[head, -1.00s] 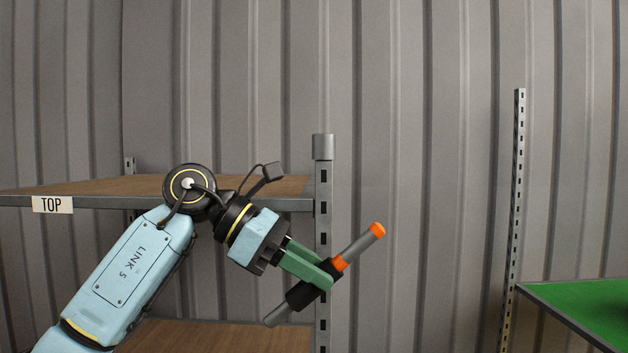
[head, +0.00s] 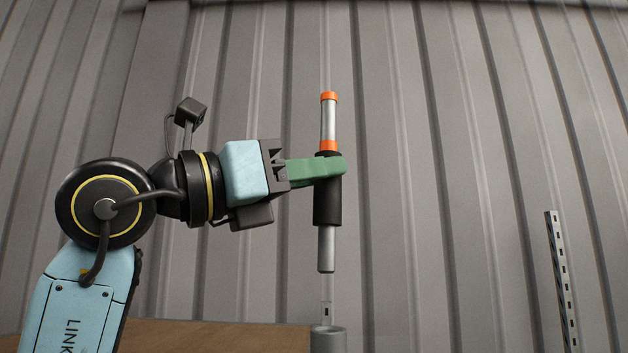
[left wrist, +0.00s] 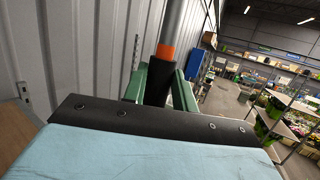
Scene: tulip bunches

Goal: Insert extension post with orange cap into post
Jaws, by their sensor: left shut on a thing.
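The extension post (head: 327,250) is a grey rod with an orange cap at its top, an orange band and a black sleeve. My left gripper (head: 330,168), with green fingers, is shut on it at the black sleeve. The rod is nearly upright. Its lower end is above the grey socket (head: 328,341) of the shelf post, apart from it and roughly in line in the head view. In the left wrist view the black sleeve (left wrist: 158,84) and orange band show between the green fingers; the cap and lower end are hidden. My right gripper is not in view.
The wooden top shelf (head: 215,337) lies below my left arm, next to the socket. A slotted metal upright (head: 560,275) stands at the right. A corrugated wall (head: 450,150) is behind. The space around the rod looks clear.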

